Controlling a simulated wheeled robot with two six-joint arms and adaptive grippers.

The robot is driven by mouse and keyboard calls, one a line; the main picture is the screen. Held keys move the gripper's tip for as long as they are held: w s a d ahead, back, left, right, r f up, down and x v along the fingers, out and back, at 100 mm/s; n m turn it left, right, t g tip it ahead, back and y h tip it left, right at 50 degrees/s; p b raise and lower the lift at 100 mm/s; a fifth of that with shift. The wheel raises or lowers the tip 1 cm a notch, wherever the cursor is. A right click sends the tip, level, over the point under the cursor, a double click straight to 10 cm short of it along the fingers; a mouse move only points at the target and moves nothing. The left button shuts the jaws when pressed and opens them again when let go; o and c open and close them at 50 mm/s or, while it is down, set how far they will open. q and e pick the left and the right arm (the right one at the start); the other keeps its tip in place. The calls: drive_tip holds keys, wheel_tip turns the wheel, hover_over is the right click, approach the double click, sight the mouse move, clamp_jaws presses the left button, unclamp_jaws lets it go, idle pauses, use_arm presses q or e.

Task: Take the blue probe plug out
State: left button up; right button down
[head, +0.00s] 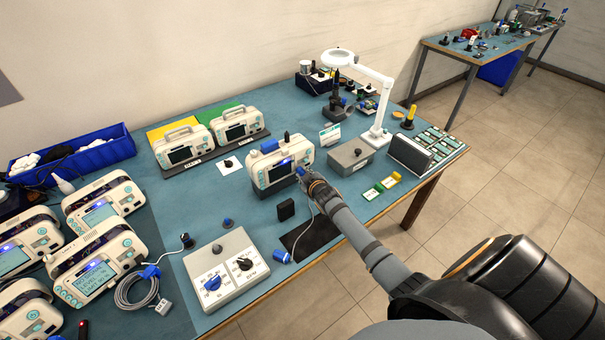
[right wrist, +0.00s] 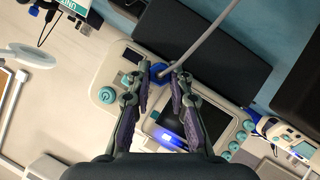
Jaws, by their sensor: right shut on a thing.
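The middle monitor (head: 262,178), a cream box with a dark screen, stands on the blue bench; it also fills the middle of the right wrist view (right wrist: 118,62). The blue probe plug (right wrist: 157,69) is at the monitor's panel between my right fingertips, with a grey cable running from it to the upper right. My right gripper (head: 306,178) is shut on the plug at the monitor's right front; its fingers also show in the right wrist view (right wrist: 163,78). I cannot tell whether the plug is fully seated. My left gripper is not in view.
A blue probe end (head: 282,256) lies by a black mat (head: 312,241). A grey box with knobs (head: 228,268) is in front. A small black block (head: 286,210) stands near the monitor. Other monitors (head: 97,265) crowd the left. A grey box (head: 350,157) and a magnifier lamp (head: 376,138) stand right.

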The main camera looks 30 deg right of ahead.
drive_tip(key=shift+f, duration=0.1)
drive_tip(key=shift+s+d+p, duration=0.15)
drive_tip(key=shift+s+p, duration=0.55)
drive_tip(key=shift+s, duration=0.65)
drive_tip(key=shift+s+d+p, duration=0.1)
drive_tip(key=shift+s+p, duration=0.6)
drive_tip(key=shift+s, duration=0.6)
